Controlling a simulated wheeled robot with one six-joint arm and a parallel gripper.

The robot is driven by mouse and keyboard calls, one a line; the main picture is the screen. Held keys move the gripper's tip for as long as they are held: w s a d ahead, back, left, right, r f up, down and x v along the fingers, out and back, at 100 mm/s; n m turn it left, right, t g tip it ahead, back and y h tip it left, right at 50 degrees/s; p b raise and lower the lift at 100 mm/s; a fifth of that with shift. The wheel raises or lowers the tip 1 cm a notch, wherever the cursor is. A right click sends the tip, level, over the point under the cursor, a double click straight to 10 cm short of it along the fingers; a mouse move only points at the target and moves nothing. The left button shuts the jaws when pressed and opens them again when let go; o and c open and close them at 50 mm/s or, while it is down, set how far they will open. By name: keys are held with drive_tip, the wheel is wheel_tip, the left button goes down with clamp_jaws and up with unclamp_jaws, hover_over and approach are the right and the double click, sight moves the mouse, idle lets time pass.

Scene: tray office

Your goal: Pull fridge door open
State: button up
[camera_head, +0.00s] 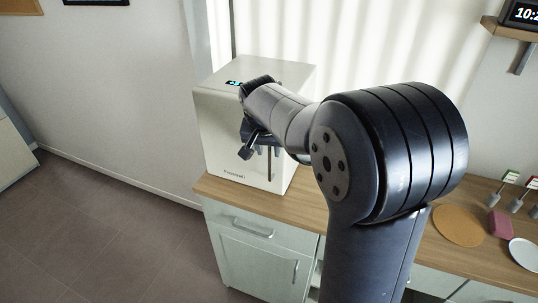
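The small white fridge (219,128) stands on the wooden counter, left of centre. Its front faces me, with a small blue-lit display near the top and a label near the bottom. The door looks closed, with no gap that I can see. My gripper (258,153) is in front of the door's right half, its dark fingers pointing down. A thin dark vertical bar shows beside the fingers; I cannot tell whether it is the handle or part of my gripper. My arm hides the upper right of the door. Contact with the door and the finger opening are unclear.
The wooden counter (455,262) runs right, above pale cabinets (258,262). On it are an orange round mat (458,226), a pink block (500,223) and a white plate (525,254). A clock (522,14) sits on a wall shelf. The floor at left is clear.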

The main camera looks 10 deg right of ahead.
sight(269, 154)
drive_tip(key=shift+x, duration=2.15)
drive_tip(key=shift+c, duration=0.2)
clamp_jaws()
drive_tip(key=shift+s, duration=0.1)
